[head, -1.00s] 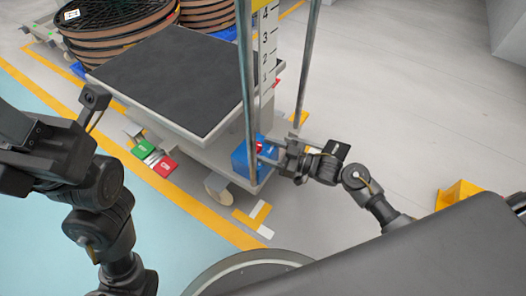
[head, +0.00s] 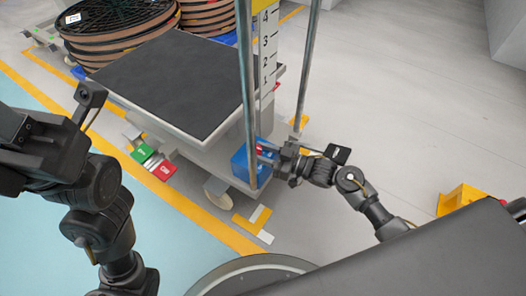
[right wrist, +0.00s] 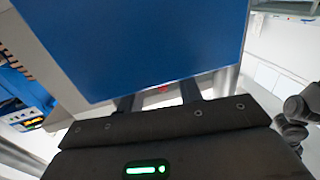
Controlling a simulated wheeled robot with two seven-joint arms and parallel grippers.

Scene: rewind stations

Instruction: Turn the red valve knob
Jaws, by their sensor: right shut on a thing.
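Only a small part of the red knob shows beside my right fingers. My right gripper (head: 266,154) reaches in from the right and is shut on the knob. In the right wrist view, a blue face (right wrist: 150,40) fills the top, and a bit of red (right wrist: 163,89) shows between the two dark fingers (right wrist: 160,100). My left gripper (head: 15,165) is at the left edge, partly cut off, away from the cart; its fingers are unclear.
The cart has a dark platform (head: 165,80), upright metal posts (head: 248,90) and a numbered scale (head: 267,50). Green (head: 142,152) and red (head: 162,171) pedals stick out at its front left. Large reels (head: 115,30) stand behind.

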